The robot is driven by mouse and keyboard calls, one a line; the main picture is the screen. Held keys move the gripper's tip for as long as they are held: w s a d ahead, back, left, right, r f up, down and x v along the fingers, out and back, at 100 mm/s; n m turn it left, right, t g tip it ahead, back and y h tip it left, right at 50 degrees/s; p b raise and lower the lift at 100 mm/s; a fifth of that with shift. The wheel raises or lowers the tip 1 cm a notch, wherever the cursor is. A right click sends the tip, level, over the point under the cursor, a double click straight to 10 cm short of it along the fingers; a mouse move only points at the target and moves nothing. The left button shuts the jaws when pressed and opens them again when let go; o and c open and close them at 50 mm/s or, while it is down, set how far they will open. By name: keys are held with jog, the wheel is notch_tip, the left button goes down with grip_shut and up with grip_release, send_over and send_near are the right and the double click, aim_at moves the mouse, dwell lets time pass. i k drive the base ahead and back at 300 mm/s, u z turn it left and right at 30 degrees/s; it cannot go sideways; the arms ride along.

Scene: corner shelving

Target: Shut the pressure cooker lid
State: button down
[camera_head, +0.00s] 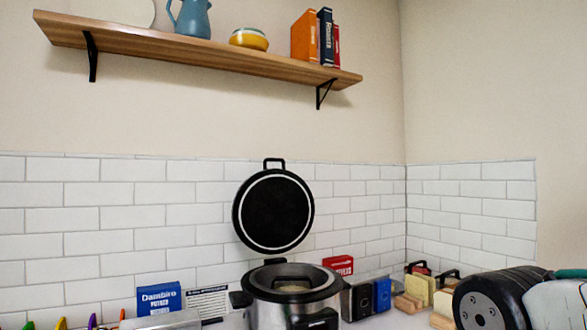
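The pressure cooker (292,300) stands on the counter at bottom centre, a silver pot with a black rim and a side handle. Its lid (273,212) is open, standing up behind the pot near the tiled wall. The lid is round and black with a pale ring and a black handle at the top. The pot's open mouth shows a light inner surface. The pot's lower part is cut off by the picture edge. Black and pale parts of my arm (500,300) show at the lower right, apart from the cooker. My gripper's fingers are not visible.
A blue box (159,298) and a printed card (208,304) stand left of the cooker. A red box (338,265) is behind it. Small blocks and handled items (420,288) stand to its right. A wooden shelf (195,52) with a jug, bowl and books hangs above.

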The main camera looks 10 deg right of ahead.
aim_at(273, 211)
jog(key=u, duration=0.1)
jog(key=i, duration=0.95)
jog(key=u, duration=0.45)
